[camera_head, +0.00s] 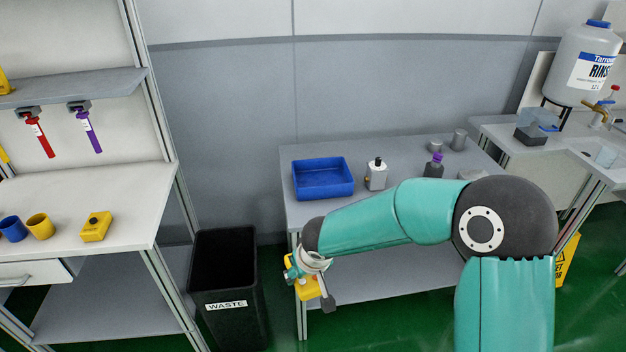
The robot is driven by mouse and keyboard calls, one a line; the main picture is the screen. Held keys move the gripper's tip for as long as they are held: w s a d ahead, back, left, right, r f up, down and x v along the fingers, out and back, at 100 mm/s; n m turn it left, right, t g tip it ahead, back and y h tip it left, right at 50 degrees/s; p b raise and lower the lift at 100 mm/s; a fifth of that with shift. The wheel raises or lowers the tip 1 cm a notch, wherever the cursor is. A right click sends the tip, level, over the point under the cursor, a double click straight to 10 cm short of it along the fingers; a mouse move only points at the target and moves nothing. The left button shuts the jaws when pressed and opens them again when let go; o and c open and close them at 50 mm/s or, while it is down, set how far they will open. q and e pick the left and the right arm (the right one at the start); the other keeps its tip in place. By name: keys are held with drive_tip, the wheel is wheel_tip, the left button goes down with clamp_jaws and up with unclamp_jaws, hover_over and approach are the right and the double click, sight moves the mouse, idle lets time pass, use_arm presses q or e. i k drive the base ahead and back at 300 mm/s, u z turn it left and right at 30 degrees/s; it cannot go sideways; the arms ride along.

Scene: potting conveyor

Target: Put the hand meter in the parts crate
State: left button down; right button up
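The blue parts crate (350,188) stands at the left end of the grey table and looks empty. My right gripper (318,284) is lower, in front of the table's left front corner and near the waste bin. It is shut on a yellow thing (306,288), which looks like the hand meter and is partly hidden by the gripper. My forearm covers part of the table's front edge. My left gripper is not in view.
A black waste bin (229,317) stands left of the table (298,213). A white pump bottle (377,176) is right beside the crate. A purple-topped bottle (434,167) and grey cylinders (458,140) stand farther right. The left bench holds another yellow device (96,227) and cups.

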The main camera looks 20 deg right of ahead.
sight(322, 183)
drive_tip(key=i, duration=0.9)
drive_tip(key=z, duration=0.05)
